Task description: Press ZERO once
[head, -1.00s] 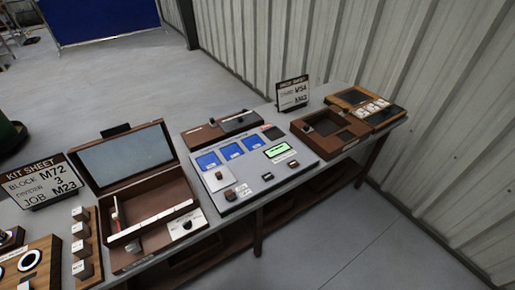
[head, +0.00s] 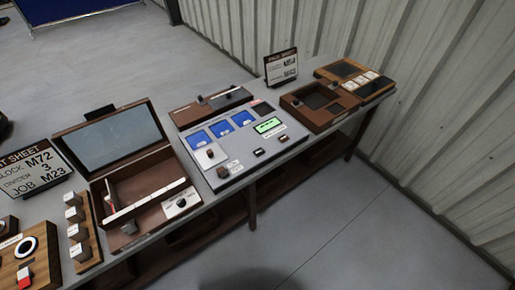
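A grey control panel (head: 241,164) lies on the middle of the bench in the head view. It has several blue windows (head: 221,129), a lit green display (head: 268,126) and a knob at the left. Small dark buttons (head: 259,152) with labels sit along its front part, and another dark button (head: 222,172) sits at the front left. The labels are too small to read, so I cannot tell which button is ZERO. Neither of my grippers shows in the view.
A long bench runs along a corrugated wall (head: 450,90). An open brown case (head: 146,190) and a kit sheet sign (head: 38,166) stand at the left. Brown boxes (head: 319,105) and another sign (head: 282,68) stand at the right. The floor (head: 340,215) in front is clear.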

